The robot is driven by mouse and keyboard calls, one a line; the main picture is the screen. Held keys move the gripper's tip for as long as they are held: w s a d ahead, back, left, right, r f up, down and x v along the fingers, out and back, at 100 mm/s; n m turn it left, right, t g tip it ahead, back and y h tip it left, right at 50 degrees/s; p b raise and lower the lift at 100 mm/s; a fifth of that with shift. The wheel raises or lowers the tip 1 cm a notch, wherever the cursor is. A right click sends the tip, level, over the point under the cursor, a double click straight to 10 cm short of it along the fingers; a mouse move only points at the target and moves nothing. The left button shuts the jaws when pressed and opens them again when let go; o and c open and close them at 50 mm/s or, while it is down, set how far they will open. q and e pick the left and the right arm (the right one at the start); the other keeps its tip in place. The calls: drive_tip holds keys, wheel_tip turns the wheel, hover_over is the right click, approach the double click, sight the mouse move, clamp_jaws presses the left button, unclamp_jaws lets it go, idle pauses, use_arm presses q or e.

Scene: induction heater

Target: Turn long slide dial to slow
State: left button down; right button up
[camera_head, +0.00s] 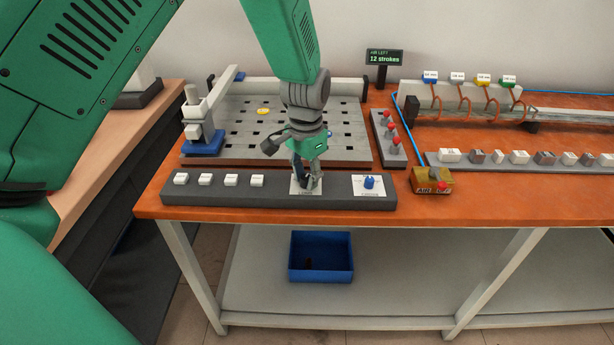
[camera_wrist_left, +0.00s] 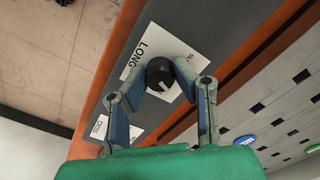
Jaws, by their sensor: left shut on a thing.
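The long slide dial (camera_wrist_left: 159,75) is a round black knob with a pale pointer mark, on a white label (camera_wrist_left: 140,53) reading LONG. My left gripper (camera_head: 307,184) reaches straight down to this label on the grey control panel (camera_head: 215,193). In the left wrist view, the left gripper's fingers (camera_wrist_left: 162,72) are shut on the dial, one on each side. The pointer mark points toward the gripper's palm. Part of the label text is hidden by the right finger. In the head view the gripper hides the dial. My right gripper is not in view.
A blue dial (camera_head: 369,182) sits right of the gripper, and several white switches (camera_head: 231,180) to its left. The perforated plate (camera_head: 235,112) lies just behind. A box with red knobs (camera_head: 388,140) and a yellow air box (camera_head: 432,181) stand right.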

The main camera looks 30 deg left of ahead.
sight(307, 177)
use_arm(q)
drive_tip(key=shift+w+r, duration=0.1)
drive_tip(key=shift+w, duration=0.05)
drive_tip(key=c, duration=1.3)
unclamp_jaws()
wheel_tip(307, 177, up, 12)
